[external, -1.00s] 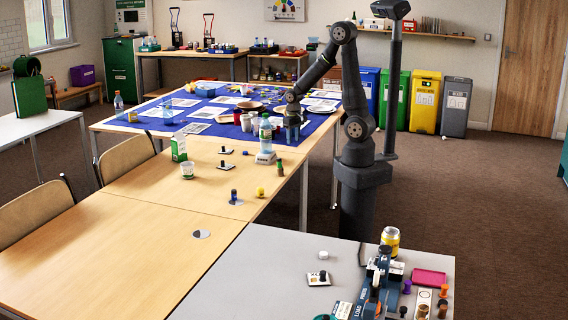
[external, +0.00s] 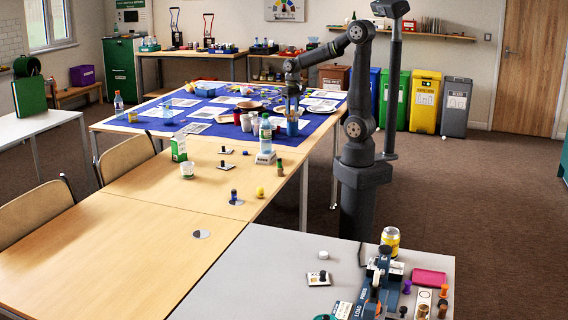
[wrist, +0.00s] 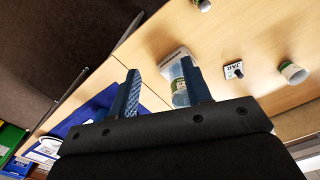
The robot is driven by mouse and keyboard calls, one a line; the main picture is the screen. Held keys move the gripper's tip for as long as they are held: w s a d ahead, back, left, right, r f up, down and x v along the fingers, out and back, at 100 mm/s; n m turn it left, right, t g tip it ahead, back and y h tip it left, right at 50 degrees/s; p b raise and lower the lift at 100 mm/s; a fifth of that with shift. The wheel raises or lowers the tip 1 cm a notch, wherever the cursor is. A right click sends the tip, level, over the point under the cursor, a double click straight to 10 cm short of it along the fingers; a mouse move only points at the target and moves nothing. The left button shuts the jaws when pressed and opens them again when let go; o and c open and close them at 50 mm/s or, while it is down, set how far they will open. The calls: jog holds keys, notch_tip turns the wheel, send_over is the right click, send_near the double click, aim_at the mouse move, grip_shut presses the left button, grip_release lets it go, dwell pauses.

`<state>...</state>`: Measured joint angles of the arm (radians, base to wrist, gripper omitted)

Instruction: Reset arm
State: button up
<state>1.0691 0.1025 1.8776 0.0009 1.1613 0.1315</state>
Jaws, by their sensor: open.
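My gripper (external: 292,100) is open and points down above the far table with the blue cloth (external: 205,103). In the wrist view its two blue fingers (wrist: 161,72) stand wide apart with nothing held between them. A blue cup-like thing (external: 292,128) stands just below my gripper, apart from the fingertips as far as I can tell. A clear bottle with a green label (external: 265,137) stands on a small white scale (external: 265,158) to the left; the wrist view shows it beyond the fingers.
White cups (external: 246,123), a red cup (external: 237,117) and plates (external: 322,106) are close by on the cloth. A carton (external: 179,149) and a yellow ball (external: 260,191) stand on the wooden tables. A yellow can (external: 390,238) and a press are on the grey front table. Space above the tables is clear.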

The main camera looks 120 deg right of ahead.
jog(key=shift+w+d+r, duration=0.2)
jog(key=shift+w+d, duration=0.3)
jog(key=shift+d, duration=0.15)
jog(key=shift+w+d+r, duration=0.15)
jog(key=shift+w+d, duration=0.3)
jog(key=shift+d, duration=0.2)
jog(key=shift+a, duration=0.1)
jog(key=s+a+f, duration=0.3)
jog(key=s+a, duration=0.1)
jog(key=a, duration=0.1)
notch_tip(320, 180, down, 11)
jog(key=w, duration=0.2)
jog(key=shift+a, duration=0.35)
jog(key=shift+r, duration=0.15)
